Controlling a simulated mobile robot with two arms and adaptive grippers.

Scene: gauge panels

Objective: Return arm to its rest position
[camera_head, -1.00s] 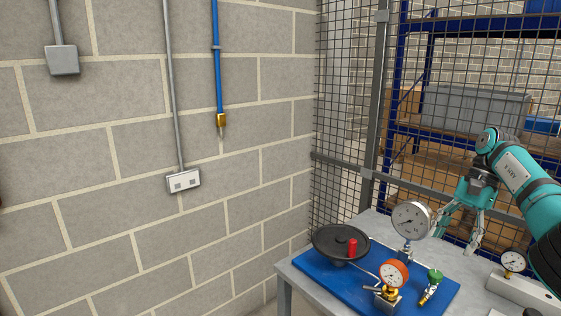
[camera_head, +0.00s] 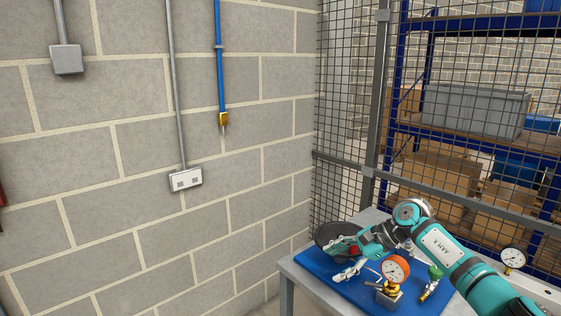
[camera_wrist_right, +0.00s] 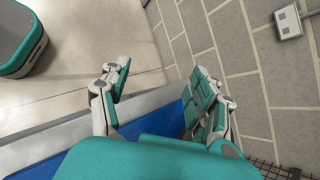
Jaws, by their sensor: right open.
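My right arm reaches in from the lower right in the head view, bent low over the table. Its gripper (camera_head: 342,262) is open above the left part of the blue mat (camera_head: 319,271), in front of the black round wheel (camera_head: 326,234), which it partly hides. In the right wrist view the two fingers (camera_wrist_right: 160,72) stand apart with nothing between them. The orange-rimmed gauge (camera_head: 396,269) stands upright just right of the gripper. The larger silver gauge is mostly hidden behind my arm. My left gripper is not in view.
A green-handled brass valve (camera_head: 432,283) lies on the mat. Another gauge (camera_head: 513,258) stands at the right. A wire mesh fence (camera_head: 345,120) rises behind the table (camera_head: 288,272), and a block wall (camera_head: 110,230) stands at left.

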